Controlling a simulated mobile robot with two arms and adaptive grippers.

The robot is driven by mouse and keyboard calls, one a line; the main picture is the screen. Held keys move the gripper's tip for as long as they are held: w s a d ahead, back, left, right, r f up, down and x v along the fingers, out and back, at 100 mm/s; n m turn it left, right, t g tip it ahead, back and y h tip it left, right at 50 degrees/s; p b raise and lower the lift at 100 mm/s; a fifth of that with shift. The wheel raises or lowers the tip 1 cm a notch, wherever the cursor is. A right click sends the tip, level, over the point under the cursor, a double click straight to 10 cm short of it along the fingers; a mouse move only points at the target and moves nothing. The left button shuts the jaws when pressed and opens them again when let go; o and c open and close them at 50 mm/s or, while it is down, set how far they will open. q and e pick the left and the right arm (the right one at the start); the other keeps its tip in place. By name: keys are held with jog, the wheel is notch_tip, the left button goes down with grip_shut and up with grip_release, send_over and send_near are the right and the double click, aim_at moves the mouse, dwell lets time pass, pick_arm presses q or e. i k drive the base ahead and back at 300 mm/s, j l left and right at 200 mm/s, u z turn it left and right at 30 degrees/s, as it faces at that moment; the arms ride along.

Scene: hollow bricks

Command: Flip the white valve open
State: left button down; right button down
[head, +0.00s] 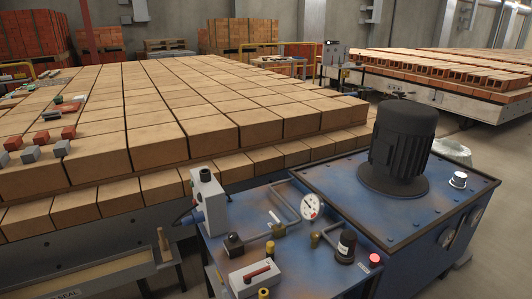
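A white block with a red lever (257,277) sits near the front of the blue hydraulic unit (325,250). The red lever lies along its top, slightly tilted. A second whitish upright block (208,203) with a black knob on top stands further back at the unit's left edge. I cannot tell for sure which of the two is the white valve, nor whether it is open or closed. Neither of my grippers shows in the head view.
A round gauge (310,206), a black cylinder (346,245) and a red button (375,259) stand on the unit. A large dark motor (402,140) rises behind. Rows of bricks (190,110) fill the left and middle. Bare floor (500,220) lies at right.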

aim_at(278, 224)
jog(key=l+u, duration=0.1)
jog(key=u, duration=0.25)
jog(key=l+u, duration=0.1)
jog(key=u, duration=0.25)
jog(key=l+u, duration=0.15)
jog(key=u, duration=0.2)
jog(key=l+u, duration=0.2)
jog(key=l, duration=0.3)
jog(key=l+u, duration=0.15)
jog(key=l, duration=0.35)
jog(key=k+l+u, duration=0.2)
jog(key=l, duration=0.3)
jog(key=l+u, duration=0.15)
jog(key=l, duration=0.35)
